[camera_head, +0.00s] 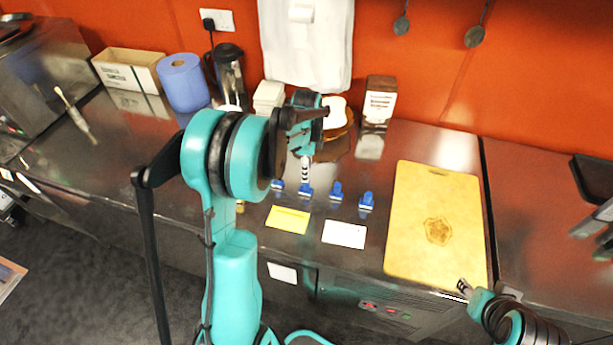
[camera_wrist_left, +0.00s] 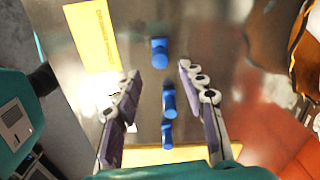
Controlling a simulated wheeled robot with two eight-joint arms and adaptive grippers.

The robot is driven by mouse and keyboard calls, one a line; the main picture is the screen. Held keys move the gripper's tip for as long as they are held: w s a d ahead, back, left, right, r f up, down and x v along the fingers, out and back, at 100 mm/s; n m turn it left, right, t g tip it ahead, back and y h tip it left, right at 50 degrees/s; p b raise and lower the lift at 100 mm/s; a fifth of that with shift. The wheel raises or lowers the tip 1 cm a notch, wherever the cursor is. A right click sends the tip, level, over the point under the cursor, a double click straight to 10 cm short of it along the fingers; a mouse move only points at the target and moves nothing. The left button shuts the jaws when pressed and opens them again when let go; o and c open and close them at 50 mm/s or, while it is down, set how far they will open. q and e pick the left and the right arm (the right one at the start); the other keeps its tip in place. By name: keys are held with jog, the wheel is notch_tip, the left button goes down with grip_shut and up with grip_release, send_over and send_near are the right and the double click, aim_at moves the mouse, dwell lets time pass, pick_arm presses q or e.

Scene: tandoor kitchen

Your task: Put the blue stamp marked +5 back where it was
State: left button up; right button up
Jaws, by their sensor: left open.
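Several blue stamps stand in a row on the dark steel counter, including the leftmost stamp (camera_head: 277,185), a second stamp (camera_head: 305,190), a third stamp (camera_head: 336,191) and the rightmost stamp (camera_head: 366,201). I cannot read their markings, so I cannot tell which is +5. My left gripper (camera_head: 305,170) is above the left part of the row. In the left wrist view its fingers (camera_wrist_left: 159,72) are apart, with blue stamps (camera_wrist_left: 168,98) seen between and beyond them. No held object shows there. My right gripper (camera_head: 465,288) is by the front right of the yellow board; its jaw opening is unclear.
A yellow card (camera_head: 288,219) and a white card (camera_head: 344,234) lie in front of the stamps. The yellow board (camera_head: 433,215) lies to the right. Behind are a carton (camera_head: 379,102), a blue paper roll (camera_head: 183,82) and a dark press (camera_head: 229,75).

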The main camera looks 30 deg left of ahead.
pick_arm(q)
jog(key=s+d+r+n+t, duration=0.3)
jog(key=s+d+r+n, duration=0.4)
jog(key=r, duration=0.6)
jog(key=s+d+f+n+t, duration=0.1)
jog(key=s+d+n+t, duration=0.3)
jog(key=s, duration=0.8)
jog(key=d+n, duration=0.2)
jog(key=d, duration=0.2)
jog(key=shift+d+n+p, duration=0.15)
jog(key=shift+n+p, duration=0.15)
jog(key=shift+p, duration=0.1)
jog(key=shift+f, duration=0.15)
